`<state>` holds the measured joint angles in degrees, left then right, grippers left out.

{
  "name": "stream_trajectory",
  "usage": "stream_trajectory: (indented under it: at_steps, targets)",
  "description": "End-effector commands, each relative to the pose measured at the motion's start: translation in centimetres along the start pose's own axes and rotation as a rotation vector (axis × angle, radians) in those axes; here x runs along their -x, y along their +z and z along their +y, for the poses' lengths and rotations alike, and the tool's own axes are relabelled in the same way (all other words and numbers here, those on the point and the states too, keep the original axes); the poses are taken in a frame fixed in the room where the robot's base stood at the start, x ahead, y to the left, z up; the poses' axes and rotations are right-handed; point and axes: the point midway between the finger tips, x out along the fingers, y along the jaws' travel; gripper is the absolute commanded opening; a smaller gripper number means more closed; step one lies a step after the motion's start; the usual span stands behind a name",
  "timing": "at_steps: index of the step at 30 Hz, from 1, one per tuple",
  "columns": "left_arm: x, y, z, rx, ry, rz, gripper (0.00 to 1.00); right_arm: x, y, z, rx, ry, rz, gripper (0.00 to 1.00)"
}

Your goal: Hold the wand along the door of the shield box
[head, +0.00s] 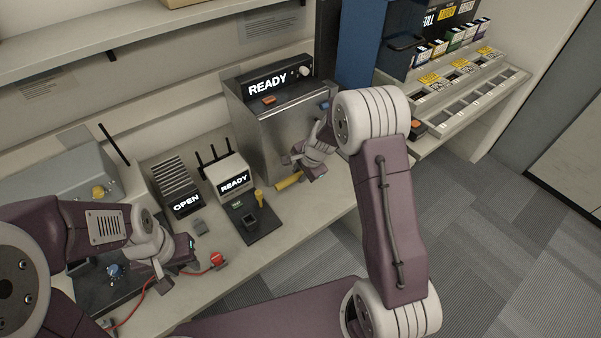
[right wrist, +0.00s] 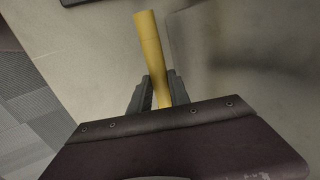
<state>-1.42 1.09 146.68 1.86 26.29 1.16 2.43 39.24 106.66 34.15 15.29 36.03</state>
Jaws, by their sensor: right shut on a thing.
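The yellow wand (head: 287,181) is in my right gripper (head: 304,174), low in front of the grey metal box with a READY display, which looks like the shield box (head: 275,125). In the right wrist view the wand (right wrist: 148,38) passes between the two dark fingers of my right gripper (right wrist: 155,95), which are shut on it. Its free end points away from the gripper. A smooth grey surface is close to the wand's right; whether they touch I cannot tell. My left gripper (head: 180,262) is at the bench's left part, its jaws unclear.
A small READY unit with antennas (head: 232,180), an OPEN unit (head: 184,203) and a dark mat (head: 250,222) stand left of the box. A red knob-like part (head: 217,259) with a red cable is beside my left gripper. A slotted rack (head: 465,95) is at the right.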

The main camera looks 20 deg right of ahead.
Motion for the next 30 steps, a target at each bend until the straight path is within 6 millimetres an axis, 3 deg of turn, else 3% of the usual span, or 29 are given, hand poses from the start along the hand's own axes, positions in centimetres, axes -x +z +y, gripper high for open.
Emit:
stream_trajectory:
  at_steps: [5,22,30]
  targets:
    - [-1.0,0.1,0.0,0.0,0.0,0.0,0.36,0.4,-0.1,0.9,-0.001,-0.002,0.001,0.0]
    - [-3.9,0.4,-0.1,0.0,0.0,0.0,0.36,4.6,-0.1,6.3,-0.002,-0.001,0.001,0.0]
    - [-3.8,0.4,-0.1,0.0,0.0,0.0,0.36,5.0,0.0,6.6,0.0,0.0,0.0,0.0]
